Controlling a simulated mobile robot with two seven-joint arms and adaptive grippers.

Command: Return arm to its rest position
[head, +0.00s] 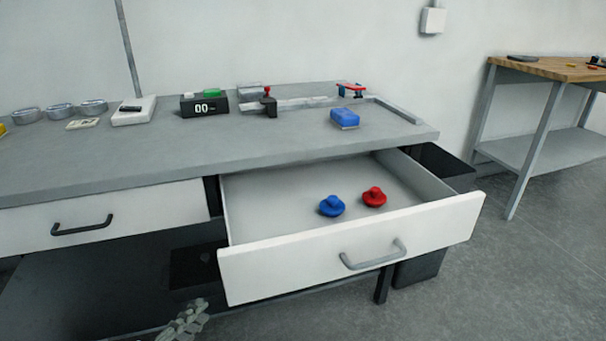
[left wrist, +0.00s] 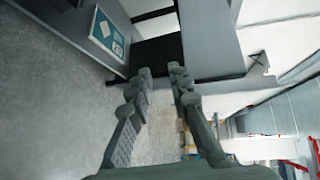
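My left gripper (head: 186,320) shows only in part at the bottom edge of the head view, low in front of the workbench and left of the open drawer (head: 350,245). In the left wrist view my left gripper (left wrist: 162,74) has its two fingers apart with nothing between them. My right gripper and arm are in neither view. The drawer is pulled out and holds a blue knob-shaped piece (head: 332,206) and a red knob-shaped piece (head: 374,197), side by side and apart from my gripper.
A closed drawer (head: 120,217) is at the left. A wooden-topped table (head: 550,68) stands at the right, with open floor before it.

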